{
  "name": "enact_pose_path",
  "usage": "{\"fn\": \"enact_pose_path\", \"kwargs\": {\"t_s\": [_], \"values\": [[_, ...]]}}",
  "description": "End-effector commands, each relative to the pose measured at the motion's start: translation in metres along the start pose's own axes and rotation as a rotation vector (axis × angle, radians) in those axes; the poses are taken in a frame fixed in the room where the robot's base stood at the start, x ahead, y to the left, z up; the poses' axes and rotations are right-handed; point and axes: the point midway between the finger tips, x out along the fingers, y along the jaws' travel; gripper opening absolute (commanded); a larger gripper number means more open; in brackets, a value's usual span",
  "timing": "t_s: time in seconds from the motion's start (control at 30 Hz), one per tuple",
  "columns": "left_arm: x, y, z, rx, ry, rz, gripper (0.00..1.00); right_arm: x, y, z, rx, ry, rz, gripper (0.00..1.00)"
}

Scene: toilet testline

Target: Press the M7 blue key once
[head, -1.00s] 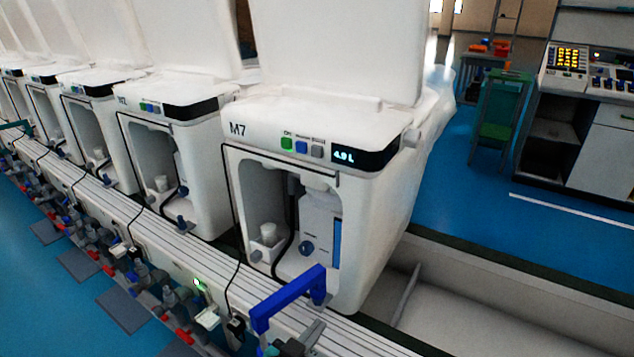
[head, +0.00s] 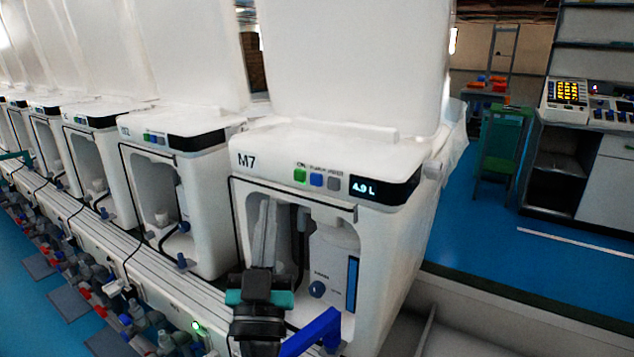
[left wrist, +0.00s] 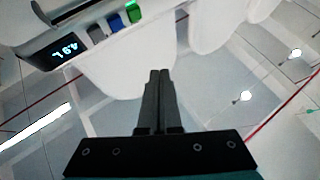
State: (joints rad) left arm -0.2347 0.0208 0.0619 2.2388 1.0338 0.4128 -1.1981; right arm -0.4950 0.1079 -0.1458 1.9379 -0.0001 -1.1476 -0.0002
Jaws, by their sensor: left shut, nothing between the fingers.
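The M7 unit (head: 290,150) is a white toilet test station with its lid raised. On its front top edge sit a green key (head: 300,175), the blue key (head: 317,180) and a grey key (head: 334,184), beside a dark display (head: 383,189) reading 4.9 L. My left gripper (head: 268,205) is shut and empty, pointing up in front of the open bay, below and left of the keys. In the left wrist view the shut fingertips (left wrist: 159,73) show apart from the blue key (left wrist: 114,22). My right gripper is not in view.
A blue bracket (head: 312,333) stands at the rail in front of M7. Neighbouring white units (head: 170,150) stand in a row to the left. A green chair (head: 502,140) and a console bench (head: 575,150) stand at the back right, with open blue floor between.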

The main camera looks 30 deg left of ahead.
Motion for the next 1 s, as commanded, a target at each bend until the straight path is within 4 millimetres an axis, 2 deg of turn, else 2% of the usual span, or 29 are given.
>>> {"fn": "enact_pose_path", "kwargs": {"t_s": [0.37, 0.6, 0.8, 1.0], "values": [[0.003, 0.003, 0.003, -0.001, 0.000, 0.002, 0.00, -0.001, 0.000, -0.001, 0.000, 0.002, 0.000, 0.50], [0.022, 0.017, 0.017, -0.004, 0.003, 0.002, 0.00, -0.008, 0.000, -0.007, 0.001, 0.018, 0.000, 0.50], [0.042, 0.032, 0.032, -0.004, 0.001, 0.003, 0.00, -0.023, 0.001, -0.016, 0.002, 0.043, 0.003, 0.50], [0.056, 0.042, 0.041, -0.001, -0.001, 0.004, 0.00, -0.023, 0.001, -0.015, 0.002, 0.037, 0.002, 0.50]]}}
